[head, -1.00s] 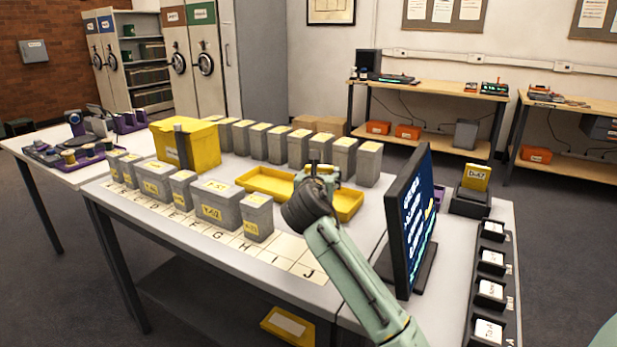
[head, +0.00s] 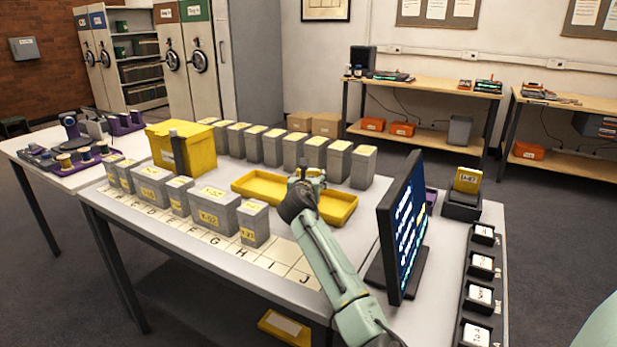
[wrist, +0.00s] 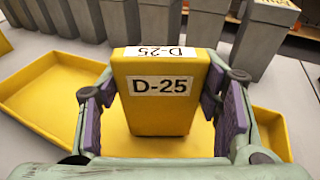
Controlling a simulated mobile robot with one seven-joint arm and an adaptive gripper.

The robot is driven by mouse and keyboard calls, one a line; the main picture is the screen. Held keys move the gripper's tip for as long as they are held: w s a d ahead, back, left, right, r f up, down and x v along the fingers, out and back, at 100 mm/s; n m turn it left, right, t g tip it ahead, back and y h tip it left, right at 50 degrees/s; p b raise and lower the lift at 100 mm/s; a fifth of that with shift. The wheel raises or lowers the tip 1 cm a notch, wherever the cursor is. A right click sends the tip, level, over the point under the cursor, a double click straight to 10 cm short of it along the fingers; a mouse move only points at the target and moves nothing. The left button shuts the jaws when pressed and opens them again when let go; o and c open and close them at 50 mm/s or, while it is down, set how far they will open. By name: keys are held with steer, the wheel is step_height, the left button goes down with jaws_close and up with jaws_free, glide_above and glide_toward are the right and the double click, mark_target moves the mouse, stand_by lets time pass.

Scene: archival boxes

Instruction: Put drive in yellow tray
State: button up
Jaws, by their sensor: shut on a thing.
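A yellow drive (wrist: 160,95) labelled D-25 is held upright between the purple pads of my gripper (wrist: 162,105) in the wrist view. My gripper (head: 309,178) is shut on it; in the head view my arm and gripper mostly hide the drive. Yellow tray surface shows below the drive in the wrist view. In the head view a yellow tray (head: 262,187) lies left of the gripper, and yellow tray (head: 341,208) also shows right of it. I cannot tell whether the drive touches the tray floor.
Grey boxes (head: 284,152) stand in a row behind the trays, and more grey boxes (head: 217,212) stand in front on lettered spaces. A yellow bin (head: 190,148) is at left. A monitor (head: 403,225) stands close right. Another yellow drive (head: 467,179) sits in a dark dock.

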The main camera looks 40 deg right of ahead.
steer(key=o, duration=1.3)
steer(key=shift+r, duration=0.1)
steer(key=shift+s+a+r, duration=0.1)
steer(key=shift+s, duration=0.1)
steer(key=p+v, duration=0.3)
steer(key=v, duration=0.8)
steer(key=shift+s+a, duration=0.2)
steer(key=shift+a, duration=0.05)
